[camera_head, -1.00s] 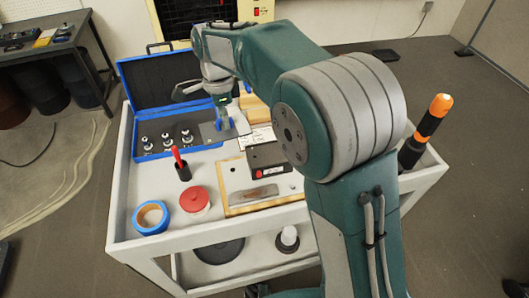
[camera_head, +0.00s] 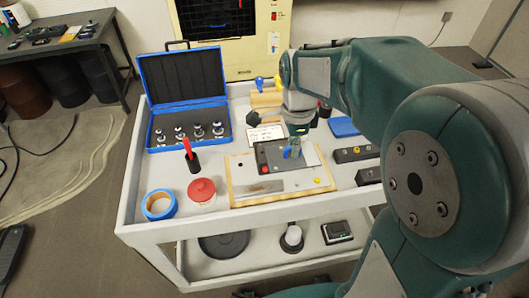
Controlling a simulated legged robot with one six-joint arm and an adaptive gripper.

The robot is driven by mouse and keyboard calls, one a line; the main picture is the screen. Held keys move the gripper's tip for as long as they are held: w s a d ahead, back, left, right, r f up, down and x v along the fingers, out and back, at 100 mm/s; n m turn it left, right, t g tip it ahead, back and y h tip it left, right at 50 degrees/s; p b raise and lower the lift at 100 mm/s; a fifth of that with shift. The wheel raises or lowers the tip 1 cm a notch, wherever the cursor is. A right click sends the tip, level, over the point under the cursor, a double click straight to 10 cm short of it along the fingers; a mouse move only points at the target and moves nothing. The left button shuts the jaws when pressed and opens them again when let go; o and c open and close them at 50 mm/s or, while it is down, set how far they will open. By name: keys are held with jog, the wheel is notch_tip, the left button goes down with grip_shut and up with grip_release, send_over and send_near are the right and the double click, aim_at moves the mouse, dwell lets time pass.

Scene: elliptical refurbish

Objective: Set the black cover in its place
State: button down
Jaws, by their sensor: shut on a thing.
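The black cover (camera_head: 304,153) shows as a thin dark plate above the wooden-edged base board (camera_head: 238,201) on the cart top. My gripper (camera_head: 291,153), with blue fingertips, is shut on it. The cover is beside or over the dark block with a red button (camera_head: 264,167); I cannot tell whether it touches the block or the board. My gripper hides part of the cover.
An open blue case (camera_head: 186,78) with several metal pieces stands at the back left. A red-lidded jar (camera_head: 202,189), blue tape roll (camera_head: 158,205) and red-handled tool in a black holder (camera_head: 192,160) stand front left. Black blocks (camera_head: 356,154) lie right of the board.

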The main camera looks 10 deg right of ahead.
jog(key=shift+w+f, duration=0.1)
jog(key=shift+f, duration=0.05)
jog(key=w+f, duration=0.3)
jog(key=w, duration=0.1)
jog(key=w+f, duration=0.3)
jog(key=w, duration=0.1)
jog(key=w+f, duration=0.3)
jog(key=w, duration=0.2)
jog(key=shift+w+a+f, duration=0.1)
jog(key=shift+a+f, duration=0.05)
jog(key=shift+w+f, duration=0.2)
jog(key=shift+f, duration=1.55)
jog(key=c, duration=0.7)
grip_release()
jog(key=shift+f, duration=0.1)
